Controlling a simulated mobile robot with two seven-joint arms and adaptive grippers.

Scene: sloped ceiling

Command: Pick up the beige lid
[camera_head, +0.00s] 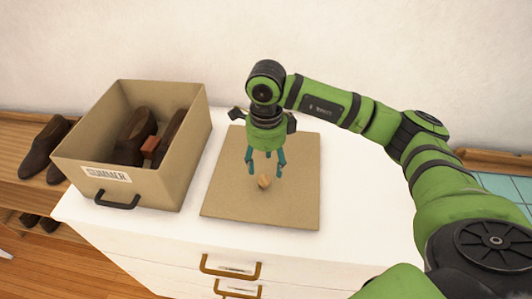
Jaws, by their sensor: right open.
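The beige lid (290,207) lies flat on top of the white dresser, right of the beige box. A small tan knob or handle (264,182) sits near its middle. My right gripper (265,172) points down over the middle of the lid with its teal fingers apart, just above or around the small knob. I cannot tell whether the fingers touch the knob. My left gripper is not in view.
An open beige box (185,125) labelled SUMMER, holding brown shoes (136,135), stands left of the lid. The white dresser (365,190) has bare room right of the lid. More brown shoes (45,147) stand on a wooden shelf at left. A wall is behind.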

